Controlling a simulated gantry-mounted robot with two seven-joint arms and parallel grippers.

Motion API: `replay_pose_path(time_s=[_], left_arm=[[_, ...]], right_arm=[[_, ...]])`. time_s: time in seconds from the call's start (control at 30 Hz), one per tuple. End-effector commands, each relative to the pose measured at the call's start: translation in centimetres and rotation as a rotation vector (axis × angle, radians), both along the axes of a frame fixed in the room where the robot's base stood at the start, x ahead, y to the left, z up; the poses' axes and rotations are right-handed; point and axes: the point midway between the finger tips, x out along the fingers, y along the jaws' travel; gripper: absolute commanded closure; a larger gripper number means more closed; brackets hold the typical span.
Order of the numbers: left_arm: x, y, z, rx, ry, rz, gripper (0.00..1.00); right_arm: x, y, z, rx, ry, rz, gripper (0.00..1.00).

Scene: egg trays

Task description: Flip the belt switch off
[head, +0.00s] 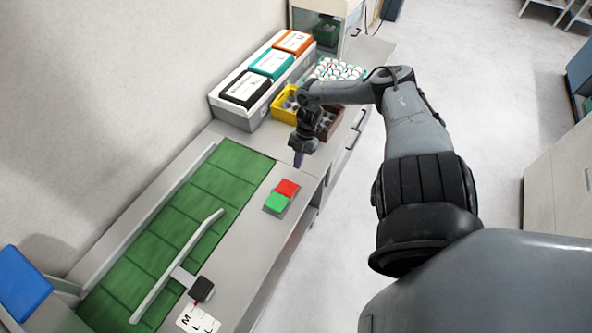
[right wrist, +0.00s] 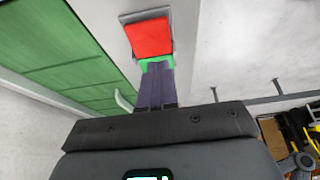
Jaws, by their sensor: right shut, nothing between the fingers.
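The belt switch (head: 281,196) is a grey box with a red half and a green half, on the counter to the right of the green belt (head: 180,235). In the right wrist view, its red half (right wrist: 150,38) shows fully. The green half (right wrist: 157,63) is partly hidden behind my fingers. My right gripper (head: 298,159) is shut and empty, pointing down above the counter, beyond the switch in the head view. In the right wrist view, the right gripper (right wrist: 157,80) lines up with the green half; I cannot tell whether it touches. My left gripper is not in view.
A yellow bin (head: 284,112) and a brown bin (head: 328,130) stand behind my right gripper, near a tray of eggs (head: 338,70). A small dark box (head: 202,289) and lettered cards (head: 196,320) lie near the belt's front end. The counter around the switch is clear.

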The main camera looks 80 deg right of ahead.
Motion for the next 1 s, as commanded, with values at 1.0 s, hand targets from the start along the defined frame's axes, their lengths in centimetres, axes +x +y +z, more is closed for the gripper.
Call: replay_pose_path(time_s=[1.0], left_arm=[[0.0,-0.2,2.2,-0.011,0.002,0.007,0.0]], right_arm=[[-1.0,-1.4,3.9,0.013,0.001,-0.009,1.0]])
